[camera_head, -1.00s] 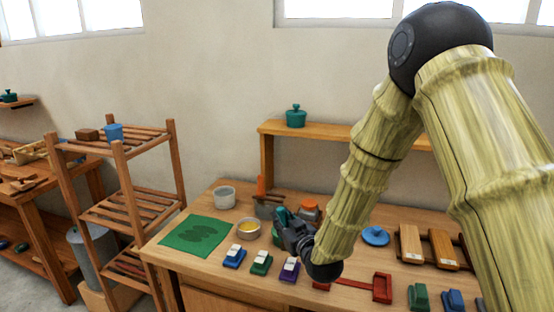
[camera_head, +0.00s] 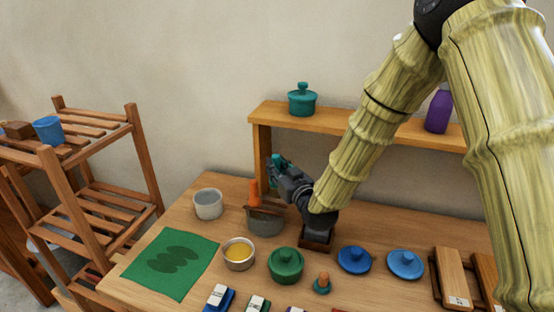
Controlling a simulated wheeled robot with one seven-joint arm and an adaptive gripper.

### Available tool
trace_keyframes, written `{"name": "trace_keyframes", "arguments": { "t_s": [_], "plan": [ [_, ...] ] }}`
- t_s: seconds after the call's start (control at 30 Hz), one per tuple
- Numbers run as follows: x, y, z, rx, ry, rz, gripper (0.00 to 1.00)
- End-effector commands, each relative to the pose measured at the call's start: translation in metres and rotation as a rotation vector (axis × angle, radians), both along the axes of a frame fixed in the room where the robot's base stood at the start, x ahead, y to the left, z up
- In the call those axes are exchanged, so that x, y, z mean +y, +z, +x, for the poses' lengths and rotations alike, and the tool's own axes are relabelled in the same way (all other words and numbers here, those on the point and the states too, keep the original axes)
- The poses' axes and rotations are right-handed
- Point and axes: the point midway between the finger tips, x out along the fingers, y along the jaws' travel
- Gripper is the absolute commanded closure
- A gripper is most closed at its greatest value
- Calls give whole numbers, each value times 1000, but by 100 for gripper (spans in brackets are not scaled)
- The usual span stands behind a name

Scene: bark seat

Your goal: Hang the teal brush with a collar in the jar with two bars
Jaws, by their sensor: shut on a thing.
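My gripper (camera_head: 282,168) is shut on a teal thing (camera_head: 276,161), which I take to be the teal brush. Only a small part of it shows at the fingertips, and I cannot make out its collar. It is held in the air, above and slightly right of the grey jar. The grey jar (camera_head: 265,224) stands on the table with dark bars across its mouth. An orange handle (camera_head: 254,193) stands up at the jar's left side. The held brush looks apart from the jar.
A shelf (camera_head: 350,127) runs behind my arm.

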Motion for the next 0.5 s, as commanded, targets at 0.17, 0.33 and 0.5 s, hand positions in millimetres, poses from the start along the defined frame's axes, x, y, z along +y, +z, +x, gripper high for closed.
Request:
{"name": "trace_keyframes", "arguments": {
  "t_s": [0.17,0.33,0.5],
  "plan": [
    [2,-4,0,0,3,1,100],
    [3,-15,2,3,3,1,100],
    [2,-27,2,2,2,1,100]
  ]
}}
